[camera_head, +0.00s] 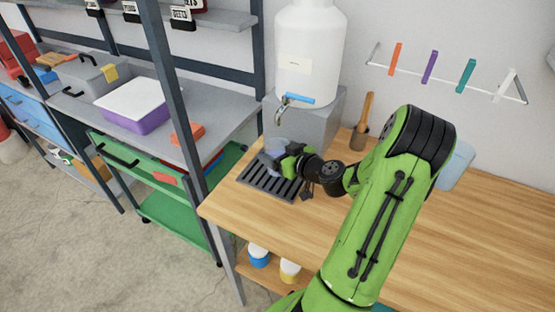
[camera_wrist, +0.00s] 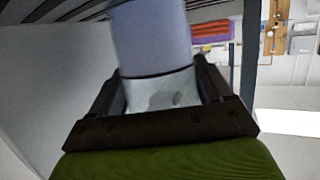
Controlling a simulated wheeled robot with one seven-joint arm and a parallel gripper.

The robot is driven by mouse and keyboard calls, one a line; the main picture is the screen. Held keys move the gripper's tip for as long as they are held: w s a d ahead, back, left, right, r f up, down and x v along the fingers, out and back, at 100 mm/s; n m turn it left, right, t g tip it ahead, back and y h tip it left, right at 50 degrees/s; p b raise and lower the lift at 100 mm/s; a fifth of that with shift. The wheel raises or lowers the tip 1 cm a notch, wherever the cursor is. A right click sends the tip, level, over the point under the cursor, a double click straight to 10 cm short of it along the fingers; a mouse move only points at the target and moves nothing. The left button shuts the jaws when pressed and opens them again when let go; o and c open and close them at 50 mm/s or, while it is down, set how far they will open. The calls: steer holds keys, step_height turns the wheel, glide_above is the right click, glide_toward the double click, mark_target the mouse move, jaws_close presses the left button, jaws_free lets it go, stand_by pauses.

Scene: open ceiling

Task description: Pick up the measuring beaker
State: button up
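The measuring beaker (camera_head: 274,147) is a clear, bluish vessel above the dark slatted drip tray (camera_head: 262,184), below the tap of the white water container. Much of it is hidden by my gripper (camera_head: 281,158) in the head view. In the wrist view the beaker (camera_wrist: 152,38) rises between the two dark fingers of my gripper (camera_wrist: 160,78), with a finger against each side. My gripper looks shut on it. I cannot tell whether the beaker's base touches the drip tray.
The white container (camera_head: 311,50) with a blue-handled tap (camera_head: 292,99) stands on a grey block (camera_head: 318,118) just behind. A shelf post (camera_head: 172,90) rises at left.

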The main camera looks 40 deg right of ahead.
steer(key=c, duration=0.4)
steer(key=shift+r, duration=0.15)
